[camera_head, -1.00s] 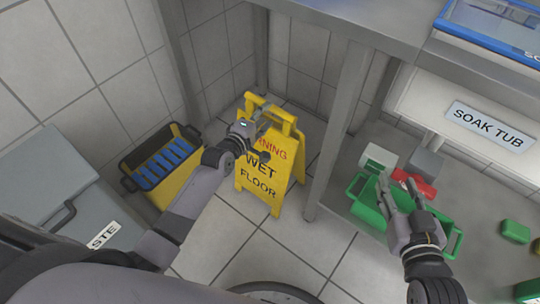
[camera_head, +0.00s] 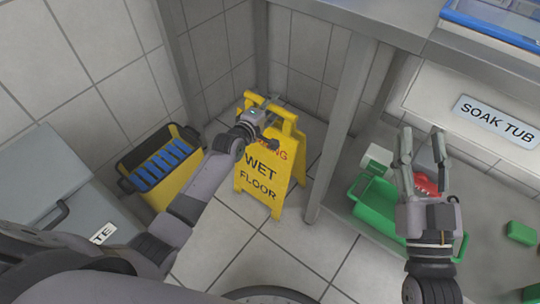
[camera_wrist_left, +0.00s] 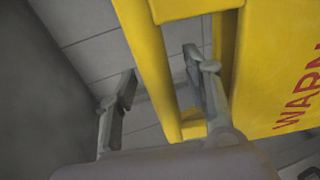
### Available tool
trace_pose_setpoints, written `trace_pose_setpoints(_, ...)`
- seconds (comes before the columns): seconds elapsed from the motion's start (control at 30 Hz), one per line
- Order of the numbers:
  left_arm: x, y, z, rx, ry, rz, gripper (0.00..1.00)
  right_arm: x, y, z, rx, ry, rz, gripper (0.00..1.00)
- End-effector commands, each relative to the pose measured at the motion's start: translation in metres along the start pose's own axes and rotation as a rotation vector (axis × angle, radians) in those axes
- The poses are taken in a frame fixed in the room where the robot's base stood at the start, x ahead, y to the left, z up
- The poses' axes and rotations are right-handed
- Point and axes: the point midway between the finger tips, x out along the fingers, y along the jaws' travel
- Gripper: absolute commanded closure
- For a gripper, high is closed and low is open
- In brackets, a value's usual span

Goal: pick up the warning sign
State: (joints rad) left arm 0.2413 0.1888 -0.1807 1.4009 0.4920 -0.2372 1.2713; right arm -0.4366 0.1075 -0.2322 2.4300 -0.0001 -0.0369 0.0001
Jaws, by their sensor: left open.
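The yellow warning sign (camera_head: 262,180) stands upright on the tiled floor, with "WET FLOOR" on its front. My left gripper (camera_head: 276,122) is at the top of the sign, open, and covers part of the word above "WET". In the left wrist view the gripper (camera_wrist_left: 160,72) has its fingers apart, with a yellow bar of the sign (camera_wrist_left: 152,60) showing between them. Contact between fingers and bar cannot be told. My right gripper (camera_head: 423,150) is open and empty above the green basket at the right.
A yellow bin with blue slats (camera_head: 160,165) stands left of the sign, beside a grey waste bin (camera_head: 50,190). A metal table leg (camera_head: 335,130) is close on the right. A green basket (camera_head: 380,205) and red item (camera_head: 425,185) lie on the lower shelf.

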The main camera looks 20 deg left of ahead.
Motion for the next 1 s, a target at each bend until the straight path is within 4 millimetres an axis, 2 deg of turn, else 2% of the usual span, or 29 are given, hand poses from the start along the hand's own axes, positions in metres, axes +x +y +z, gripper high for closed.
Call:
trace_pose_setpoints(0.07,-0.0001,0.0002,0.0001,0.000,0.000,0.000,0.56,0.0001,0.0000,0.0000,0.000,-0.001,0.000,0.60)
trace_pose_setpoints(0.7,-0.0003,0.0000,0.0000,0.000,0.000,0.000,0.99,0.0002,0.0003,0.0005,0.000,-0.003,0.001,0.60)
trace_pose_setpoints(1.0,-0.0003,-0.0003,0.0000,0.000,0.000,0.000,1.00,0.0002,0.0003,0.0005,0.000,-0.003,0.001,0.60)
